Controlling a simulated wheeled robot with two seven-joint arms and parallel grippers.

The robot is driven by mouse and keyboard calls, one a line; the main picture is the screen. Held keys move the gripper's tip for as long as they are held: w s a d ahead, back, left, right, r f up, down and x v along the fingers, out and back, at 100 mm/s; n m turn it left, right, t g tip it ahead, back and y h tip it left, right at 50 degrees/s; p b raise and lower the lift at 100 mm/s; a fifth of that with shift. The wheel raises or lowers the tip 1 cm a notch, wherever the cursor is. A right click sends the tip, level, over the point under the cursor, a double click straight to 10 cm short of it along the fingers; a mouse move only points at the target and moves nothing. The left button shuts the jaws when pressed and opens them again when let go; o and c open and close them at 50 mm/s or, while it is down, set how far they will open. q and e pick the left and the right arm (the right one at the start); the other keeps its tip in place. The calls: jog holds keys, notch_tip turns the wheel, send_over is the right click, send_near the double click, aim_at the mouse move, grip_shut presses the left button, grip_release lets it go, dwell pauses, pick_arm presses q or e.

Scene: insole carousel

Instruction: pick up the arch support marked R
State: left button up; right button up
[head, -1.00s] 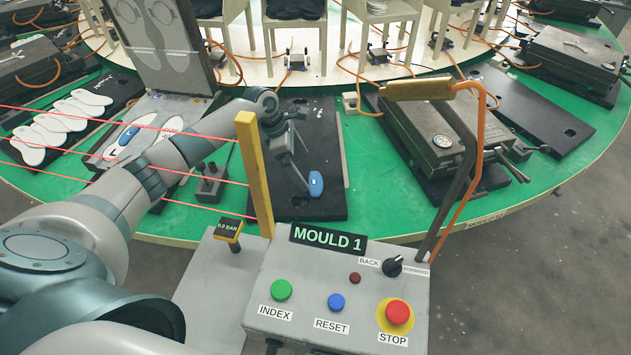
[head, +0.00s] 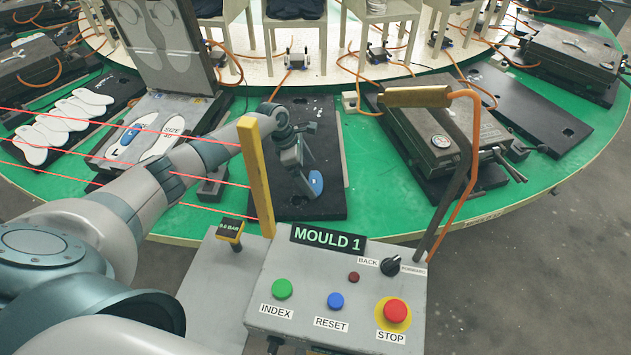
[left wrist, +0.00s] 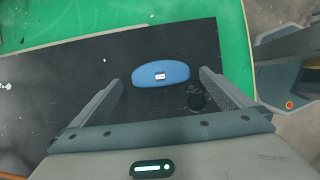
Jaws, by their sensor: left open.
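A blue arch support (head: 316,183) with a small white label lies on the black board in front of me. It also shows in the left wrist view (left wrist: 160,73), lying crosswise between the fingers; its letter is too small to read. My left gripper (head: 304,184) is open above the board, close to the support, and partly covers it in the head view. In the left wrist view the open fingers (left wrist: 159,80) stand to either side of the support's ends. I cannot tell the height left between them. My right gripper is out of view.
The black board (head: 325,135) has dark holes. A second blue support (head: 129,136) lies on an insole at the open mould to the left. A yellow post (head: 257,178) and red beams stand by my left arm. The MOULD 1 control box (head: 255,328) is in front.

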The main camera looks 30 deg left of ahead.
pick_arm(q)
jog(key=shift+x, duration=1)
jog(key=shift+r, duration=0.1)
jog(key=c, duration=1)
